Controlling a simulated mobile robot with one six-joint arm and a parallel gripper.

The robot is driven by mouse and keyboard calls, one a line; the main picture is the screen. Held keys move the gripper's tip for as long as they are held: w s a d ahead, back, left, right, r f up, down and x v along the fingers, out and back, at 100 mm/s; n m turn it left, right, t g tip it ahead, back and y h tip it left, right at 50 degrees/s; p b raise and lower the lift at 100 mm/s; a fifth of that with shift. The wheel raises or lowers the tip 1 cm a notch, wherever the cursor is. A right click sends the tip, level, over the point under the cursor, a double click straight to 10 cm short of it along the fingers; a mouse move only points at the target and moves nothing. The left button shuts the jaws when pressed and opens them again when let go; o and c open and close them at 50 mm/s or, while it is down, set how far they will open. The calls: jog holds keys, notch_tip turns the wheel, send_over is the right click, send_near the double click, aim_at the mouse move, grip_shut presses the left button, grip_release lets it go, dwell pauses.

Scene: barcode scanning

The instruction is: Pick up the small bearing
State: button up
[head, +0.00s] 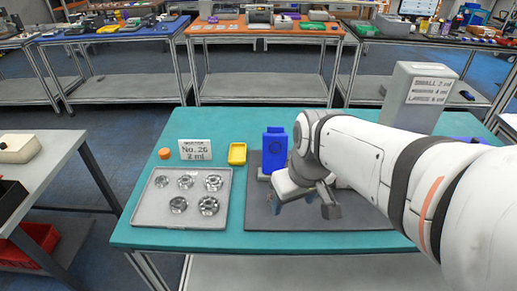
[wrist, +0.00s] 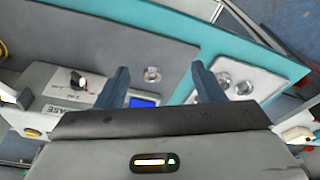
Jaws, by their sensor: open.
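My gripper (head: 292,203) is over the dark grey mat (head: 262,216) on the teal table, with its jaws apart and empty. I cannot make out this bearing in the head view. A light grey tray (head: 149,214) left of the mat holds several bearings of differing size, including a larger one (head: 208,206). Two tray bearings show in the wrist view, one of them just right of the right finger (wrist: 223,79).
A blue box-like device (head: 274,147) stands at the mat's back edge, close to my arm. A grey dispenser-like box (head: 408,98) stands back right.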

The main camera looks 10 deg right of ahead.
jog(key=w+d+f+n+g+y+p, duration=0.1)
jog(key=w+f+n+y, duration=0.1)
jog(key=w+f+n, duration=0.35)
jog(key=w+d+f+n+g+y, duration=0.1)
jog(key=w+d+f+n+y, duration=0.1)
jog(key=w+n, duration=0.7)
jog(key=shift+m, duration=0.25)
jog(key=x, duration=0.2)
jog(key=p+x, duration=0.1)
jog(key=x, duration=0.1)
jog(key=p+x, duration=0.1)
jog(key=x, duration=0.1)
jog(key=shift+s+a+f, duration=0.3)
jog(key=shift+s, duration=0.05)
jog(key=shift+c, duration=0.2)
jog(key=c, duration=1.1)
